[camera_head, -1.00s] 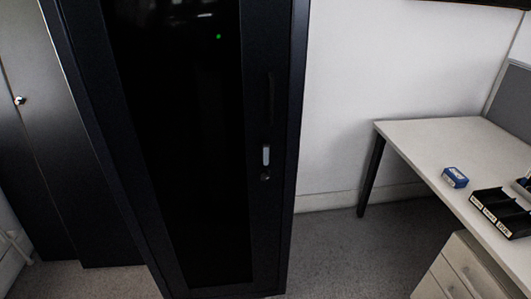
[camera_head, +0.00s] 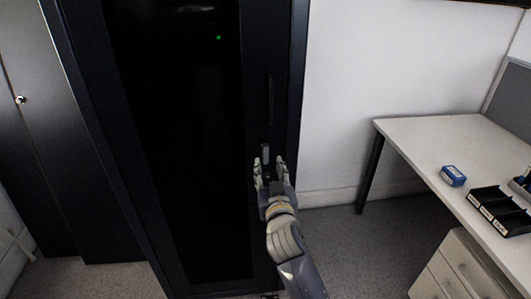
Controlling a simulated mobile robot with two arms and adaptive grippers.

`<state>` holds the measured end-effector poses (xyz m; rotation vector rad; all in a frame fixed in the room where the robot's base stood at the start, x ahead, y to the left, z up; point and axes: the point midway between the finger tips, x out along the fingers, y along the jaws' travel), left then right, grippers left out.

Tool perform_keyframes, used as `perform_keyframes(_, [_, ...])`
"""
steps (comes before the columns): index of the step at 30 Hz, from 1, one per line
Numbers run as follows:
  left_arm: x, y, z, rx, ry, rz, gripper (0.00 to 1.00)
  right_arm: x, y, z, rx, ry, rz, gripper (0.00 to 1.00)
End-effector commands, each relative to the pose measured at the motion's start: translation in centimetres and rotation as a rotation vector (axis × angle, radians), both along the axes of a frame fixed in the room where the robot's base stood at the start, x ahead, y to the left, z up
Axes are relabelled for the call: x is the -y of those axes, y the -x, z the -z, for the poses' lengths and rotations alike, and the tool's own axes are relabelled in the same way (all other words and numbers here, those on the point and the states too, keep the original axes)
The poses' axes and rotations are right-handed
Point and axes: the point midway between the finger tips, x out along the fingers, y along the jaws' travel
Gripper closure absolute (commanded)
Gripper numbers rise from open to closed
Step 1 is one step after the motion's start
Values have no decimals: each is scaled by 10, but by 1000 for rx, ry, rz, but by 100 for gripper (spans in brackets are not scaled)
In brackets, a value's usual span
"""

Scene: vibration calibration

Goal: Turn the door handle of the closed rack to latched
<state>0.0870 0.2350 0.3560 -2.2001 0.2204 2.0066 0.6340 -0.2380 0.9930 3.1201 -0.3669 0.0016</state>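The tall black rack (camera_head: 175,130) stands at the middle left with its dark door closed. The small grey door handle (camera_head: 265,153) is on the right side of the door and points upright. My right gripper (camera_head: 269,168) has come in from below, in front of the handle's lower part. Its two fingers are apart, one to each side of the handle's line. I cannot tell whether they touch the handle. The lock below the handle is hidden behind the gripper. My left gripper is not in view.
A dark cabinet (camera_head: 60,150) is at the left. Carpet floor between rack and desk is clear.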

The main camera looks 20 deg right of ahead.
Motion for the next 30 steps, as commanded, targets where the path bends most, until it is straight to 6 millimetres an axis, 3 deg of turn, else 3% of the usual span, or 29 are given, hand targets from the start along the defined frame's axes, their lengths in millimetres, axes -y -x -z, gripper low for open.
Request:
perform_keyframes(6, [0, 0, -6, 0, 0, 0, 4, 8, -37, -1, 0, 1, -1, 62])
perform_keyframes(13, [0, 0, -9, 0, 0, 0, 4, 15, -64, 0, 0, 2, -1, 62])
perform_keyframes(28, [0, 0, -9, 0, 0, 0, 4, 17, -74, 1, -1, 0, -2, 62])
perform_keyframes(30, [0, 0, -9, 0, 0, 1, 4, 17, -74, 1, -1, 0, -2, 78])
